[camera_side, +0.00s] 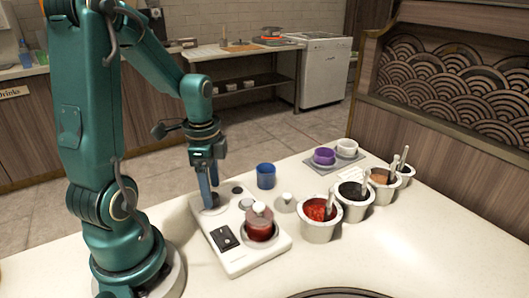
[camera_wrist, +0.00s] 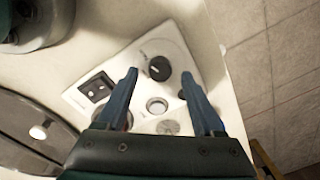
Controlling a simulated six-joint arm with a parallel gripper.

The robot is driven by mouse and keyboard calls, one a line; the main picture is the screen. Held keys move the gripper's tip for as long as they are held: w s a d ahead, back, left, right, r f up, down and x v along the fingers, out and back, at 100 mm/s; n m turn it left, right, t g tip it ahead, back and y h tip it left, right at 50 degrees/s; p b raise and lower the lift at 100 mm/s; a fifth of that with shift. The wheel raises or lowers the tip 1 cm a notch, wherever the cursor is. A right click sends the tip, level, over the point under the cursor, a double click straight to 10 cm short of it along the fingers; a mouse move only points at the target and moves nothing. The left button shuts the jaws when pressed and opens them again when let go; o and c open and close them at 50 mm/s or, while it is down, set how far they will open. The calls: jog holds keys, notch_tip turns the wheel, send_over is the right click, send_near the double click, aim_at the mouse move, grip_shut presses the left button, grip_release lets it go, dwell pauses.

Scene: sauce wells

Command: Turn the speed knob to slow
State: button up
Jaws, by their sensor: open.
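The speed knob (camera_wrist: 159,68) is a round black knob with a small pale mark, on the white control unit (camera_wrist: 84,101) in the wrist view. Any slow or fast lettering is too small to read. My gripper (camera_wrist: 159,76) has two blue fingers, open and pointing down, with their tips on either side of the knob in that view. I cannot tell whether they touch it. In the side view my gripper (camera_side: 209,203) is at the far left end of the unit (camera_side: 240,262), and its fingers hide the knob.
The unit also carries a black switch (camera_side: 224,238) and a lidded jar of red sauce (camera_side: 260,222). A blue cup (camera_side: 266,176) stands behind it. To the right are a small steel lid (camera_side: 286,203) and several sauce tubs, including a red one (camera_side: 319,228).

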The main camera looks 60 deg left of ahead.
jog(key=shift+f, duration=0.8)
grip_shut()
jog(key=shift+n, duration=0.4)
jog(key=n, duration=0.3)
jog(key=shift+w, duration=0.1)
jog(key=n, duration=0.3)
jog(key=shift+n, duration=0.3)
jog(key=n, duration=0.6)
jog(key=shift+a+g, duration=0.1)
jog(key=shift+g, duration=0.2)
jog(key=shift+n, duration=0.4)
